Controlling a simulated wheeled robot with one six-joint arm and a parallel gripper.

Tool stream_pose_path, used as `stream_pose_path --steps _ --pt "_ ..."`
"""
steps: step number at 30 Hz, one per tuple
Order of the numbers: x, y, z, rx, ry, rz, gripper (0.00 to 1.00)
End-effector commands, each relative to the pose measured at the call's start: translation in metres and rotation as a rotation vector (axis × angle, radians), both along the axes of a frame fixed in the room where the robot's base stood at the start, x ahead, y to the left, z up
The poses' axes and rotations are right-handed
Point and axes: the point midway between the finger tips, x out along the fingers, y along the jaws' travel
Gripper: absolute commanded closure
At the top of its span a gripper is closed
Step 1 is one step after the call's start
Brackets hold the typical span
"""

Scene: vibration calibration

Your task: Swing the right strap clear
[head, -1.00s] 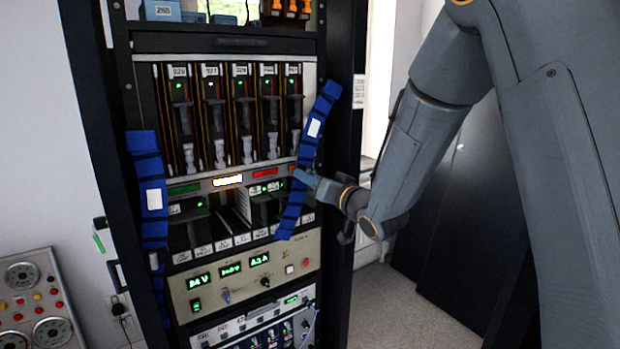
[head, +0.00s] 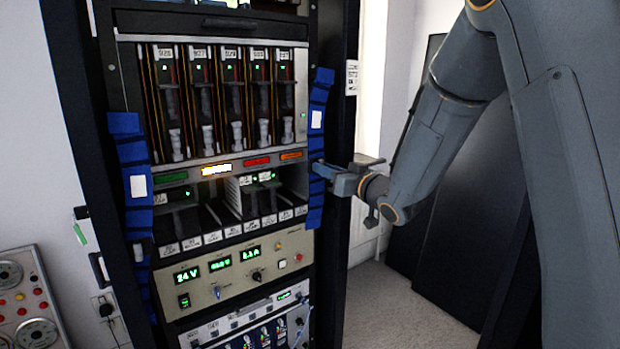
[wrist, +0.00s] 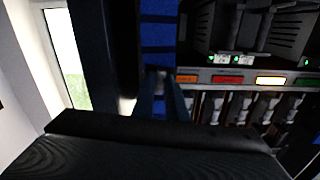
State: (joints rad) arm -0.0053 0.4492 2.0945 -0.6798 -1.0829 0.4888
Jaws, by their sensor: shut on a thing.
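The right strap (head: 317,122) is a blue band with dark stripes and a white label. It hangs nearly upright along the right edge of the rack's module bays. My gripper (head: 322,170) reaches in from the right and is shut on the strap near its middle. In the wrist view, the strap (wrist: 159,35) runs up from between my fingers (wrist: 160,82). The left strap (head: 137,187), also blue with a white label, hangs down the left side of the rack.
The rack front holds tall modules (head: 230,105), a row of coloured indicators (head: 216,169) and a panel with green readouts (head: 220,264). A dark rack post (head: 336,250) stands just right of the strap. A gauge panel (head: 28,305) is at the lower left. Floor (head: 385,310) shows at the right.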

Motion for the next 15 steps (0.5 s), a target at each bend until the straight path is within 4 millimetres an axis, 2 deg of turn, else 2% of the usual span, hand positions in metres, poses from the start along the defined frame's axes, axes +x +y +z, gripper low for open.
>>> stream_pose_path --steps 1,5,15 --pt "0.006 -0.008 -0.002 -0.024 -0.021 -0.002 1.00" --pt "0.012 -0.017 -0.002 -0.070 -0.051 0.000 1.00" --pt "0.013 -0.018 0.000 -0.079 -0.056 0.001 1.00"
